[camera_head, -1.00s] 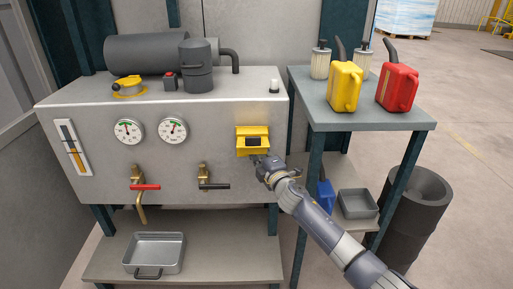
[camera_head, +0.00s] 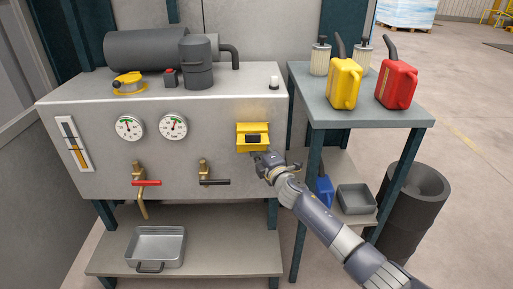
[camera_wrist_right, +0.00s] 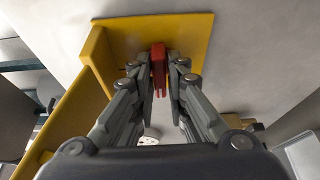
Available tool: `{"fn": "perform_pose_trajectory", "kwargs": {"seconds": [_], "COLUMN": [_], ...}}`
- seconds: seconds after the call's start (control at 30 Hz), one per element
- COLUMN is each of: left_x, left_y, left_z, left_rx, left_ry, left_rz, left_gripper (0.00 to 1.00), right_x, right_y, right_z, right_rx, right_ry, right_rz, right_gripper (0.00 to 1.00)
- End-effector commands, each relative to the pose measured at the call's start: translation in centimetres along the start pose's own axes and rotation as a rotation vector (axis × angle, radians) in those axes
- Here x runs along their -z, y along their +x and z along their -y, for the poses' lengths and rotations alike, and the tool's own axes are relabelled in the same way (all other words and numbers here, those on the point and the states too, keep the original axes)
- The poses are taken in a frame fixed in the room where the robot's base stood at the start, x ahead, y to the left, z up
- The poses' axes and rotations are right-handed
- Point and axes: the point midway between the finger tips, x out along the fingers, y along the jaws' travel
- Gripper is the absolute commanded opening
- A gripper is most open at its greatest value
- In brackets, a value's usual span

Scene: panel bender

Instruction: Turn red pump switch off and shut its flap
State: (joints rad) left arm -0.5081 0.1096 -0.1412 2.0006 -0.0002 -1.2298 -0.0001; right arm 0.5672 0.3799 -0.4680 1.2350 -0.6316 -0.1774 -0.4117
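The yellow switch box (camera_head: 252,136) is on the front panel of the grey cabinet, and a dark opening shows in it. In the right wrist view the yellow housing (camera_wrist_right: 202,38) fills the upper middle, with a raised yellow plate, which looks like the flap (camera_wrist_right: 95,62), standing out at the left. The red pump switch (camera_wrist_right: 158,62) is between the fingertips of my right gripper (camera_wrist_right: 159,72). The fingers are close together and appear to press on both its sides. In the head view this gripper (camera_head: 262,158) is at the box's lower edge. My left gripper is out of view.
Two gauges (camera_head: 173,127), a red-handled tap (camera_head: 146,183) and a black-handled tap (camera_head: 213,182) are left of the box. At the right, a side table (camera_head: 375,117) holds yellow and red cans. The panel around the box is clear.

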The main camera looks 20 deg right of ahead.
Motion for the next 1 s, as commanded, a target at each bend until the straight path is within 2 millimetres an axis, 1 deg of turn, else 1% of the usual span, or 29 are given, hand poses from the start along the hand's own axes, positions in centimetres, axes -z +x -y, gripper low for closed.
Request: {"fn": "perform_pose_trajectory", "kwargs": {"seconds": [0.07, 0.37, 0.53, 0.67, 1.0], "left_x": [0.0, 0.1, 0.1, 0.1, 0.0], "left_y": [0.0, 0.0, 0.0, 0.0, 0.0], "left_z": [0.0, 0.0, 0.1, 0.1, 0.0], "left_rx": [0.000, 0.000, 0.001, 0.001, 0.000], "left_ry": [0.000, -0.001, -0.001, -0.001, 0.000], "left_rz": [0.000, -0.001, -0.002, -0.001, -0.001], "left_gripper": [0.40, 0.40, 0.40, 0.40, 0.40], "right_x": [0.1, 0.0, -0.1, -0.1, 0.0], "right_y": [0.0, 0.0, -0.8, -2.4, -8.1], "right_z": [0.1, 0.0, 0.1, 0.1, 0.2], "right_rx": [0.002, 0.000, 0.001, 0.000, 0.002], "right_ry": [0.001, 0.003, 0.003, 0.002, 0.002], "right_rz": [-0.001, 0.000, 0.002, 0.000, -0.001], "right_gripper": [0.32, 0.32, 0.32, 0.32, 0.32]}}
